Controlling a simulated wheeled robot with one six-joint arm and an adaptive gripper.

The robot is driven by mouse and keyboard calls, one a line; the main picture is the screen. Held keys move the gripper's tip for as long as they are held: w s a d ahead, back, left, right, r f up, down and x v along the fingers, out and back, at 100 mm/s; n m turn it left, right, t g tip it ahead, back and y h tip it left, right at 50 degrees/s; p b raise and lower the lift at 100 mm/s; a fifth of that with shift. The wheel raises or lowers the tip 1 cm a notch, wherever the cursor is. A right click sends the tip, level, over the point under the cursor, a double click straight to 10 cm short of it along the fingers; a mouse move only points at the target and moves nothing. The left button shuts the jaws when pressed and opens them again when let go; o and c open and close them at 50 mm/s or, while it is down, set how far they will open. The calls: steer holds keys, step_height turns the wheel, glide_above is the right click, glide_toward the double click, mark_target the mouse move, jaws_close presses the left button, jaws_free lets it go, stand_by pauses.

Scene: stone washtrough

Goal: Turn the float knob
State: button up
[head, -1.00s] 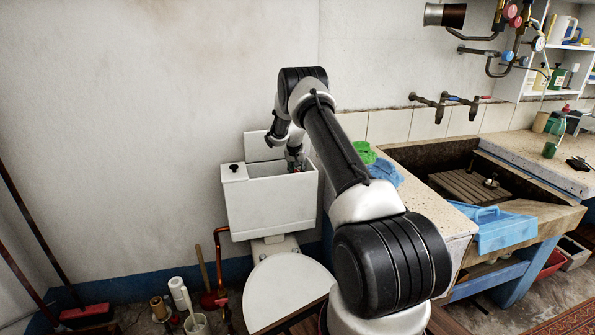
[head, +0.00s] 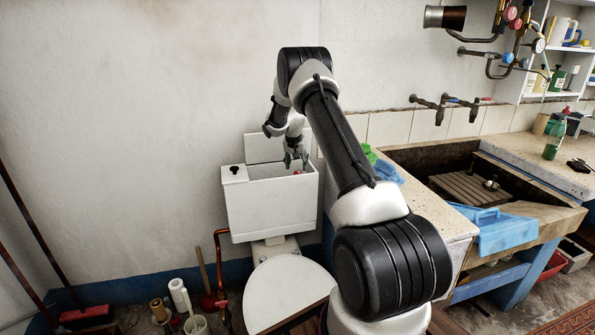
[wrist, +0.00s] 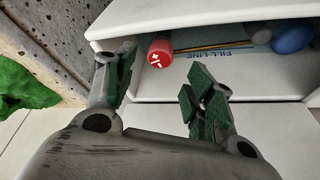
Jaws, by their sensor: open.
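The float knob (wrist: 160,53) is a red cylinder with a white "+/-" mark on its end face, inside the open white cistern (head: 268,208). In the head view only a small red spot of the knob (head: 298,172) shows at the opening. My gripper (head: 296,160) is over the right part of the cistern opening. In the wrist view my gripper (wrist: 162,82) is open, its green-padded fingers spread, with the knob showing beyond and between them, apart from both. A blue float (wrist: 293,38) and a thin yellowish rod (wrist: 215,46) lie to the knob's right.
The cistern's lid (head: 264,147) stands upright behind it. A dark button (head: 234,169) sits on the cistern's left top. A stone counter with a green cloth (wrist: 25,88) and a blue cloth (head: 388,172) is close on the right. A red pipe (head: 219,262) runs down at the left.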

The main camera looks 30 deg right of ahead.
steer(key=v, duration=0.6)
steer(key=shift+r, duration=0.1)
steer(key=shift+s, duration=0.1)
steer(key=s+a+f+n+g, duration=0.1)
steer(key=s+f+n+g, duration=0.1)
steer(key=s+f, duration=0.35)
steer(key=s+a+r+n+t+y, duration=0.1)
steer(key=s+a+r, duration=0.5)
steer(key=s, duration=0.9)
steer(key=s+a+r+n+t+y, duration=0.1)
steer(key=s+a+r+n, duration=0.2)
steer(key=s+a+r, duration=0.4)
steer(key=s+a+r+n+t+y, duration=0.1)
steer(key=s+a+r, duration=0.5)
steer(key=s+r, duration=1)
steer(key=s+n, duration=0.1)
steer(key=s, duration=0.6)
steer(key=shift+a+n, duration=0.3)
steer(key=shift+a, duration=0.1)
jaws_close()
